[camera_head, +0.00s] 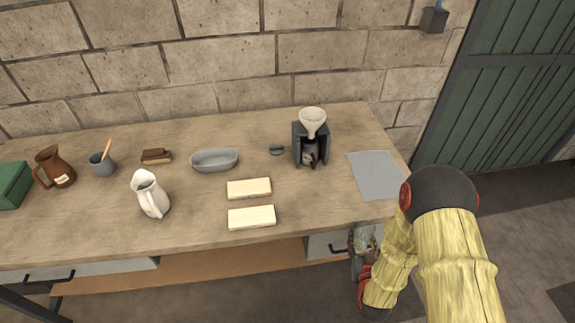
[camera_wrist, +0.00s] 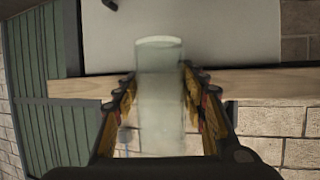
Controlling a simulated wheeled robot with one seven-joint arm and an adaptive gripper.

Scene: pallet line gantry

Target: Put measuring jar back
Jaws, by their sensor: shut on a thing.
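The measuring jar (camera_wrist: 160,95) is a clear, pale glass cylinder. My gripper (camera_wrist: 159,100) is shut on it, with one finger on each side. In the head view my gripper (camera_head: 361,270) hangs in front of the table's right front end, near the drawer. The jar (camera_head: 363,240) shows there only as a small pale shape, partly hidden by the gripper. A flat grey mat (camera_head: 378,175) lies bare on the right end of the table.
On the wooden table (camera_head: 320,205) stand a dark stand with a white funnel (camera_head: 312,122), two cream blocks (camera_head: 250,188), a grey oval dish (camera_head: 214,160) and a white pitcher (camera_head: 150,195). A brown jug (camera_head: 55,167) and grey cup (camera_head: 102,164) stand farther left. A brick wall rises behind.

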